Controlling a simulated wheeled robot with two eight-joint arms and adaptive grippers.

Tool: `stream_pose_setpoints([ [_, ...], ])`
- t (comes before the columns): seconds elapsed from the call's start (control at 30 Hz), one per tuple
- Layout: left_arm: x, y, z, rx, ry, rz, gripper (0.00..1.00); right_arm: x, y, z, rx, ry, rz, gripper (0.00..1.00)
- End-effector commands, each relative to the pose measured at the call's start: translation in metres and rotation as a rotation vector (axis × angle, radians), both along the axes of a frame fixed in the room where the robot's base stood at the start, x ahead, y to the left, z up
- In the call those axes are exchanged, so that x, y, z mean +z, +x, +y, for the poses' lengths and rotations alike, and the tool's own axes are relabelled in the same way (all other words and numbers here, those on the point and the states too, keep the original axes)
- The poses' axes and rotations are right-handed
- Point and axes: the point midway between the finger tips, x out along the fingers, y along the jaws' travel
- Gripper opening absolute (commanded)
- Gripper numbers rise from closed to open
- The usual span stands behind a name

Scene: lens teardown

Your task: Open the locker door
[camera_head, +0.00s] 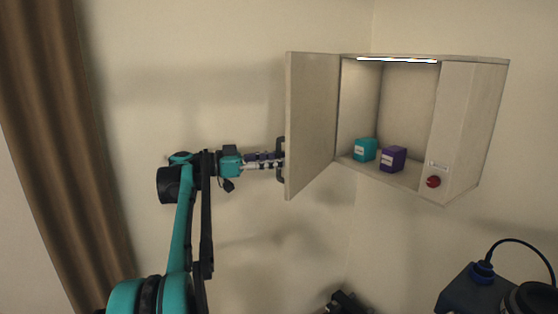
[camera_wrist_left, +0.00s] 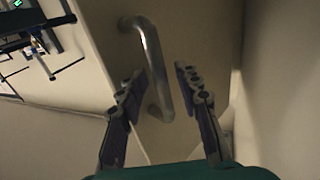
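The locker (camera_head: 466,125) hangs on the wall, and its pale door (camera_head: 311,120) stands swung wide out to the left, showing the lit inside. A metal bar handle (camera_head: 280,160) sits on the door's outer face near its free edge. My left gripper (camera_head: 277,161) is at this handle. In the left wrist view its two fingers (camera_wrist_left: 164,78) are apart, one on each side of the handle (camera_wrist_left: 150,55), with gaps between. A dark part at the bottom edge of the head view may belong to my right arm; no right fingers can be made out.
A teal box (camera_head: 365,149) and a purple box (camera_head: 393,158) stand on the locker floor. A red knob (camera_head: 433,181) is on the front panel at right. A brown curtain (camera_head: 60,130) hangs at far left. The wall below the locker is clear.

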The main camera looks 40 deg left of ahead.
Motion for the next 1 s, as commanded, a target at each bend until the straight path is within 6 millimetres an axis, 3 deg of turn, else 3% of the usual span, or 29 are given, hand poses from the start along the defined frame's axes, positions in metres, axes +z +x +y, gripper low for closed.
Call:
stream_pose_setpoints([
  [0.4, 0.0, -0.049, 0.043, 0.004, 0.0, 0.0, 0.34, 0.0, 0.0, 0.0, 0.0, 0.0, 0.0, 0.4],
  [0.73, 0.0, -0.053, 0.045, 0.001, 0.0, 0.0, 0.34, 0.0, 0.0, 0.0, 0.0, 0.0, 0.0, 0.4],
  [0.87, -0.006, -0.049, 0.04, -0.004, 0.002, 0.024, 0.0, 0.0, 0.0, 0.0, 0.0, 0.0, 0.0, 0.4],
  [1.0, -0.04, -0.034, 0.012, -0.026, 0.032, 0.177, 0.0, -0.001, 0.0, 0.0, 0.0, 0.0, 0.0, 0.4],
])
